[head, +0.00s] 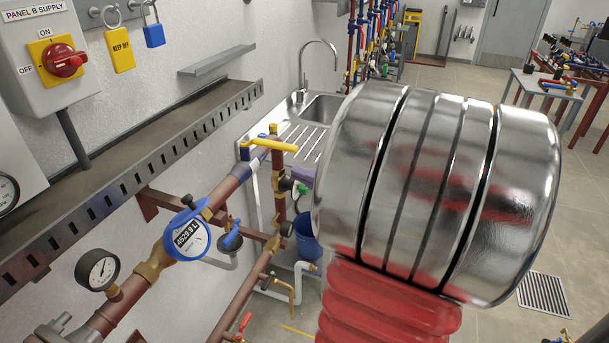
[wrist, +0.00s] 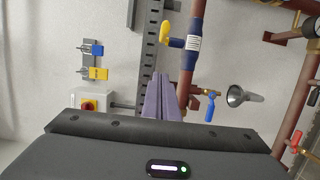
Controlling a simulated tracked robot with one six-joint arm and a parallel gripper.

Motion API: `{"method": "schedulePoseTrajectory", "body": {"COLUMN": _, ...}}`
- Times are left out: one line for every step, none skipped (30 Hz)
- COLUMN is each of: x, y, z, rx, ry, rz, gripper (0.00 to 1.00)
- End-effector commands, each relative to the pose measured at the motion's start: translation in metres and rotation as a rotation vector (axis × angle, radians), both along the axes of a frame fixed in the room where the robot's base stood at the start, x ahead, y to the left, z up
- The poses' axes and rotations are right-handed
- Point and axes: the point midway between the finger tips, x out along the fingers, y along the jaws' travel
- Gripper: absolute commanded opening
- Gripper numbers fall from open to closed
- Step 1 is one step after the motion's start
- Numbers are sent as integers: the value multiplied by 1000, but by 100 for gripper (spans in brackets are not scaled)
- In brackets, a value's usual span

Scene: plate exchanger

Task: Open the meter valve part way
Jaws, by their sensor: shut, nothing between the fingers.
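A yellow lever handle (head: 270,144) sits on the pipe beyond the blue-ringed water meter (head: 188,238). It appears to lie across the pipe; I cannot read which valve is the meter valve. In the wrist view the yellow handle (wrist: 166,33) is beside a blue and white pipe band (wrist: 193,42), ahead of my fingers. My gripper (wrist: 161,78) has purple fingers, shut together and empty, apart from the handle. In the head view a bit of purple finger (head: 303,177) shows beside my arm, which hides the rest.
A smaller blue-handled valve (head: 231,237) with a funnel (wrist: 243,96) is near the meter. A pressure gauge (head: 98,268) is at lower left. A slotted grey rail (head: 130,175) runs along the wall. A sink (head: 320,112) stands behind, with a blue bucket (head: 308,240) below.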

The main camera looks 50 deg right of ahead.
Motion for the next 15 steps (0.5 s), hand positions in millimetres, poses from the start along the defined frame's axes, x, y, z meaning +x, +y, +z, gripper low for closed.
{"method": "schedulePoseTrajectory", "body": {"x": 6, "y": 2, "z": 0, "rx": 0, "ry": 0, "rz": 4, "gripper": 0}}
{"method": "schedulePoseTrajectory", "body": {"x": 8, "y": 2, "z": 0, "rx": 0, "ry": -1, "rz": 3, "gripper": 0}}
{"method": "schedulePoseTrajectory", "body": {"x": 13, "y": 2, "z": 0, "rx": 0, "ry": 0, "rz": 3, "gripper": 0}}
{"method": "schedulePoseTrajectory", "body": {"x": 16, "y": 2, "z": 0, "rx": 0, "ry": 0, "rz": 3, "gripper": 0}}
{"method": "schedulePoseTrajectory", "body": {"x": 19, "y": 3, "z": 0, "rx": 0, "ry": 0, "rz": 3, "gripper": 0}}
{"method": "schedulePoseTrajectory", "body": {"x": 23, "y": 3, "z": 0, "rx": 0, "ry": -1, "rz": 3, "gripper": 0}}
{"method": "schedulePoseTrajectory", "body": {"x": 26, "y": 4, "z": 0, "rx": 0, "ry": 0, "rz": 3, "gripper": 0}}
{"method": "schedulePoseTrajectory", "body": {"x": 29, "y": 4, "z": 0, "rx": 0, "ry": 0, "rz": 3, "gripper": 0}}
{"method": "schedulePoseTrajectory", "body": {"x": 33, "y": 4, "z": 0, "rx": 1, "ry": 1, "rz": 2, "gripper": 0}}
{"method": "schedulePoseTrajectory", "body": {"x": 37, "y": 5, "z": 0, "rx": 1, "ry": 0, "rz": 2, "gripper": 0}}
{"method": "schedulePoseTrajectory", "body": {"x": 40, "y": 5, "z": 0, "rx": 1, "ry": 0, "rz": 3, "gripper": 0}}
{"method": "schedulePoseTrajectory", "body": {"x": 44, "y": 5, "z": 0, "rx": 1, "ry": 0, "rz": 2, "gripper": 0}}
{"method": "schedulePoseTrajectory", "body": {"x": 48, "y": 5, "z": 0, "rx": 1, "ry": 0, "rz": 2, "gripper": 0}}
{"method": "schedulePoseTrajectory", "body": {"x": 51, "y": 5, "z": 0, "rx": 1, "ry": 0, "rz": 2, "gripper": 0}}
{"method": "schedulePoseTrajectory", "body": {"x": 55, "y": 6, "z": 0, "rx": 1, "ry": 0, "rz": 2, "gripper": 0}}
